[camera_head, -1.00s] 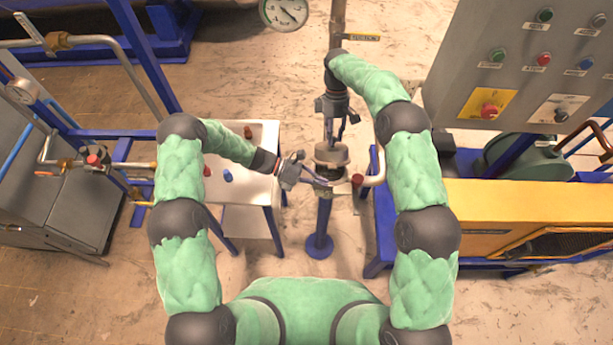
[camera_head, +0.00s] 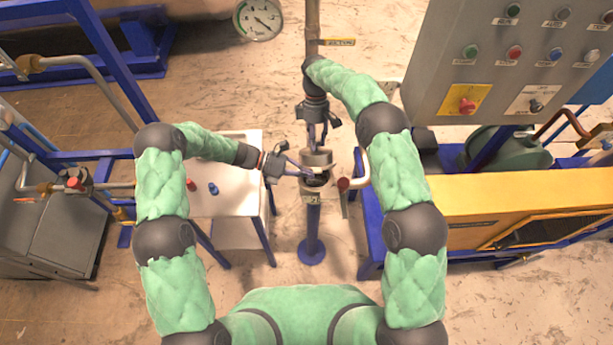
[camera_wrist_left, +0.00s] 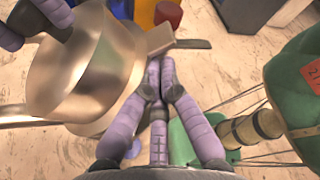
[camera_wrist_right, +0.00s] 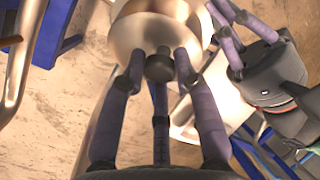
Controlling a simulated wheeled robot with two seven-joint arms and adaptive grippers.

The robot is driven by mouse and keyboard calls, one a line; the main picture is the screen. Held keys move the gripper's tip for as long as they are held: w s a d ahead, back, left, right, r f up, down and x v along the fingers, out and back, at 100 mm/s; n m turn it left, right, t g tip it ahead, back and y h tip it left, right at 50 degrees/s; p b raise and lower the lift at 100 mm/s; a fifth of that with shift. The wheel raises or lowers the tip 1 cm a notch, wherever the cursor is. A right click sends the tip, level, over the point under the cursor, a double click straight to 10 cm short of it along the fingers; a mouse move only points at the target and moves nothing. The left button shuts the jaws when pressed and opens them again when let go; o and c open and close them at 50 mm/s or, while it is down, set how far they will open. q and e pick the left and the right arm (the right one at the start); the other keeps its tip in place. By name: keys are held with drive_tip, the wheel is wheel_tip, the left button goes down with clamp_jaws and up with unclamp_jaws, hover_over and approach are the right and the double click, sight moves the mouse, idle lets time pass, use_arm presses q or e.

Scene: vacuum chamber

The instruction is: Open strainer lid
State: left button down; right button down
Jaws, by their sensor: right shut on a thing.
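The strainer body (camera_head: 313,196) stands on a blue post; its dark open top shows in the head view. The round metal lid (camera_head: 318,158) is just above and behind this opening, apart at the front; any contact at the back is unclear. My right gripper (camera_head: 318,143) is shut on the lid's dark knob (camera_wrist_right: 158,68), with the metal lid (camera_wrist_right: 140,32) beyond its fingers in the right wrist view. My left gripper (camera_head: 302,172) is left of the strainer. In the left wrist view its fingertips (camera_wrist_left: 156,72) meet, beside a flat metal tab and the curved metal parts.
A white table (camera_head: 228,180) with small red and blue parts stands left. A red-tipped handle (camera_head: 343,184) and bent pipe are close on the strainer's right. A yellow machine (camera_head: 520,205) and a grey control panel (camera_head: 520,60) fill the right side. A pressure gauge (camera_head: 258,18) is at the top.

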use_arm(q)
drive_tip(key=shift+w+r, duration=0.25)
drive_tip(key=shift+w, duration=0.1)
use_arm(e)
drive_tip(key=shift+s+f, duration=0.25)
drive_tip(key=shift+f, duration=0.2)
drive_tip(key=c, duration=0.9)
unclamp_jaws()
drive_tip(key=shift+c, duration=0.2)
use_arm(q)
drive_tip(key=shift+w, duration=0.1)
use_arm(e)
drive_tip(key=shift+w+r, duration=0.1)
drive_tip(key=shift+r, duration=0.15)
